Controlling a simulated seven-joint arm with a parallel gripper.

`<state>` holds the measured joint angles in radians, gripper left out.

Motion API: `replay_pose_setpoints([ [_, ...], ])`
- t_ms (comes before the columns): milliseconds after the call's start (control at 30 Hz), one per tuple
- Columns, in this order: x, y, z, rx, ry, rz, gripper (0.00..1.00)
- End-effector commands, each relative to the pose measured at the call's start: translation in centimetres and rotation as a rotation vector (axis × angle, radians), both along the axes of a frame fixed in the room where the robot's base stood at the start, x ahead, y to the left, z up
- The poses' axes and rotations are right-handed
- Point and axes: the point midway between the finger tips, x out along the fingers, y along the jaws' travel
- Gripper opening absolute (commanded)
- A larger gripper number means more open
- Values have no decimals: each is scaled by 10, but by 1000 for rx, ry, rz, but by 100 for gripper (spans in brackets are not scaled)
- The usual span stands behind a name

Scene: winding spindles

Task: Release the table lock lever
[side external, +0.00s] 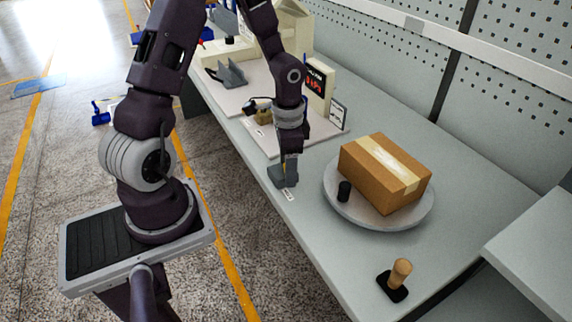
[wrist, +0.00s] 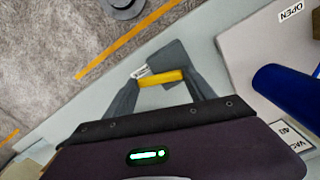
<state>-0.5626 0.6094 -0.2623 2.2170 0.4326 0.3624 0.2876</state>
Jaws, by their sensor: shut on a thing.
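The table lock lever (wrist: 161,78) has a yellow handle and lies between the fingers of my gripper (wrist: 162,84) in the wrist view. The fingers are shut on the handle, one at each end. The lever's grey base (wrist: 167,57) sits at the table's edge, with a small white label beside the handle; its print is too small to read. In the side view my gripper (side external: 289,166) is low over the grey base (side external: 277,175), and the yellow handle is hidden.
A wooden-handled tool (side external: 398,275) stands near the front. A pale board (side external: 270,148) with a sign and devices lies behind. A blue cylinder (wrist: 288,92) shows at right.

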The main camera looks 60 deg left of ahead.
Motion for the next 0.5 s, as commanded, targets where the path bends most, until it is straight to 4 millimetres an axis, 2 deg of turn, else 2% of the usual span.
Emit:
replay_pose_setpoints([
  [233, 0, 0, 0, 0, 0, 19, 23],
  [267, 1, 0, 0, 0, 0, 19, 67],
  [300, 1, 0, 0, 0, 0, 19, 75],
  [367, 0, 0, 0, 0, 0, 18, 85],
  [500, 0, 0, 0, 0, 0, 17, 85],
])
